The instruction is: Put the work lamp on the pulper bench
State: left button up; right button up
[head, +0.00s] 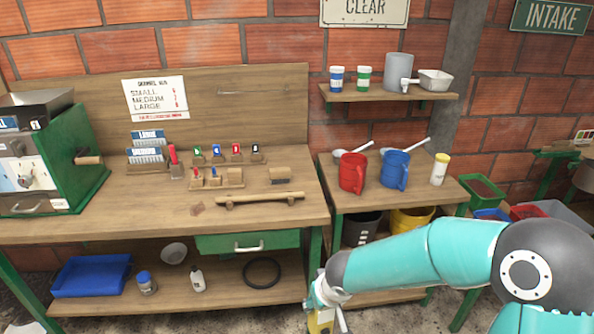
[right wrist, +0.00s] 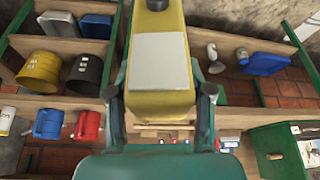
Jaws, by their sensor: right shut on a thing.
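The work lamp (right wrist: 160,75) is a yellow block with a pale grey panel, filling the upper middle of the right wrist view. My right gripper (right wrist: 159,92) is shut on it, one finger on each side. In the head view my right gripper (head: 328,292) is low, in front of the gap between the two benches, and only a yellow bit of the lamp (head: 321,321) shows at the bottom edge. The pulper bench (head: 110,222) is the long wooden bench at left, with the green pulper (head: 65,160) at its left end. My left gripper is not in view.
A wooden rail (head: 262,199), small blocks and coloured tags stand on the bench's right half; its front middle is bare. A side bench (head: 350,205) holds a red jug (head: 353,173) and a blue jug (head: 395,170). The lower shelf holds a blue tray (head: 90,275) and bottles.

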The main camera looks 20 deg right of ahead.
aim_at(299, 181)
jog(key=i, duration=0.85)
jog(key=u, duration=0.05)
